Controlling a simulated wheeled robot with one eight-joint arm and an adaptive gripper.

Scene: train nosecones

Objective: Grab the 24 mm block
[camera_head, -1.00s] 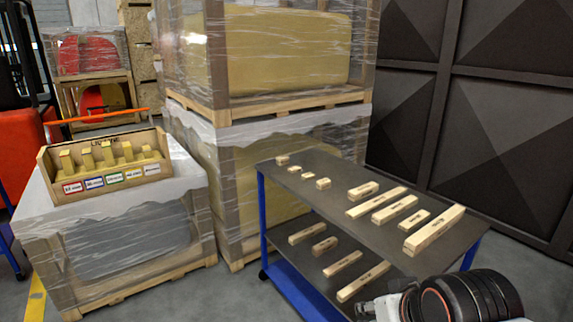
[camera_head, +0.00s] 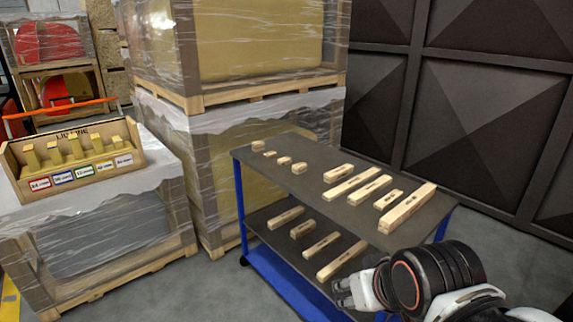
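Several pale wooden blocks of different lengths lie on the dark top shelf of a blue-framed cart (camera_head: 310,195). They run from small blocks such as one at the far left corner (camera_head: 257,146) to a long block (camera_head: 407,208) at the right. More blocks, such as a long one (camera_head: 342,261), lie on the lower shelf. Their dark markings are too small to read, so I cannot tell which is the 24 mm block. My gripper (camera_head: 343,292) is at the lower right, in front of the cart's near side. Its finger opening is unclear, and I see no block in it.
Tall wrapped crates (camera_head: 235,120) stand behind the cart. Dark panels (camera_head: 480,130) line the right. Grey floor is open between crate and cart.

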